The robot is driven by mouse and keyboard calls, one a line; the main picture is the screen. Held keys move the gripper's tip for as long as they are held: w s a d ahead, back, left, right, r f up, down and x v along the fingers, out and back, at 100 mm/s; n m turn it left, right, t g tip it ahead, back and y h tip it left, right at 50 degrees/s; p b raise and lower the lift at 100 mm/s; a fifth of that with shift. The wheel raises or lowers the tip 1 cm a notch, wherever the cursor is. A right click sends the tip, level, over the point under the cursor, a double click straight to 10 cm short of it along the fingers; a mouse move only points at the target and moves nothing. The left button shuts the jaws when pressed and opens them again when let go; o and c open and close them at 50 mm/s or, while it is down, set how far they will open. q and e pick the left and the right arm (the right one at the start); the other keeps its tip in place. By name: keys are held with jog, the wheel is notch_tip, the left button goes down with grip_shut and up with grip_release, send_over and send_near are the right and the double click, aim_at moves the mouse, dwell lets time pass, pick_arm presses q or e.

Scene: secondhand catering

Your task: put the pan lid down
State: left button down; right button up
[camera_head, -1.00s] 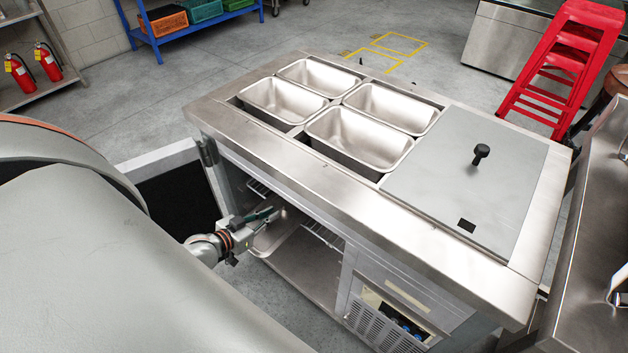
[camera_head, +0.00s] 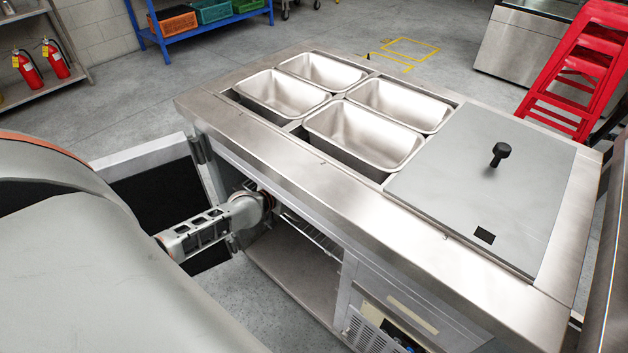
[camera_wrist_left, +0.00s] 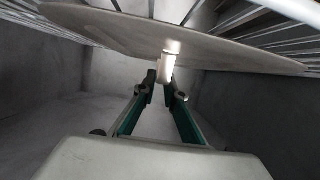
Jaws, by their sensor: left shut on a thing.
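The pan lid (camera_wrist_left: 120,28) is a thin grey metal plate seen from its edge in the left wrist view. A small light handle (camera_wrist_left: 167,66) hangs from its near side. My left gripper (camera_wrist_left: 163,88), with green-sided fingers, is shut on this handle, with the plate beyond and above the fingertips. In the head view my left arm reaches through the open front of the steel serving counter (camera_head: 275,165), and the gripper and lid are hidden inside. I cannot tell whether the lid touches the rack. My right gripper is not in view.
Wire rack bars (camera_wrist_left: 245,18) run close around the lid inside the cabinet, with grey walls (camera_wrist_left: 290,105) beside. The open door (camera_head: 140,160) stands left of my arm. On top are several steel pans (camera_head: 365,135) and a grey cover (camera_head: 480,185) with a black knob.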

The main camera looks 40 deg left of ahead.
pick_arm(q)
jog(key=b+x, duration=0.1)
jog(key=x, duration=0.1)
jog(key=shift+w+d, duration=0.1)
jog(key=shift+w, duration=0.3)
jog(key=shift+f, duration=0.3)
jog(key=shift+r, duration=0.3)
jog(key=shift+f, duration=0.15)
jog(key=c, duration=2.2)
grip_release()
jog(key=shift+o, duration=0.5)
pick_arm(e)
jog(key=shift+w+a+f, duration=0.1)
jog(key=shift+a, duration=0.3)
